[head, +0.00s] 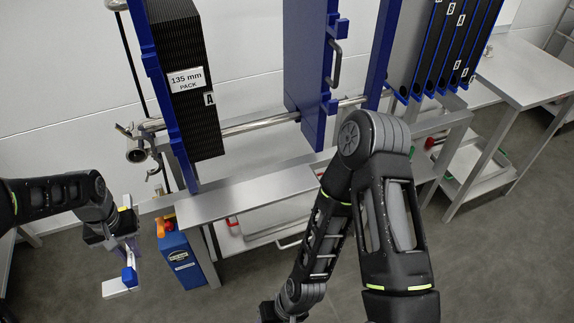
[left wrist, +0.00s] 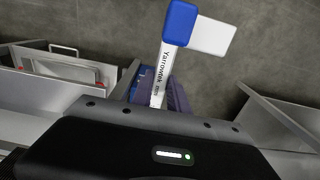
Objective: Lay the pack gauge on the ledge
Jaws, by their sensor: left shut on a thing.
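The pack gauge (head: 117,287) is a pale bar with a blue block and a white jaw, hanging below my left gripper (head: 120,238) at the left of the head view. My left gripper is shut on it. The ledge (head: 245,197) is a flat grey metal strip along the front of the plate-pack frame. The gauge is left of the ledge, apart from it. My right gripper is out of view below.
A black plate pack (head: 190,115) labelled "135 mm PACK" and "A" stands behind the ledge. A blue container (head: 181,262) stands on the floor below the ledge's left end. Blue-edged plates (head: 440,50) hang at the right. A grey table (head: 530,75) is at the far right.

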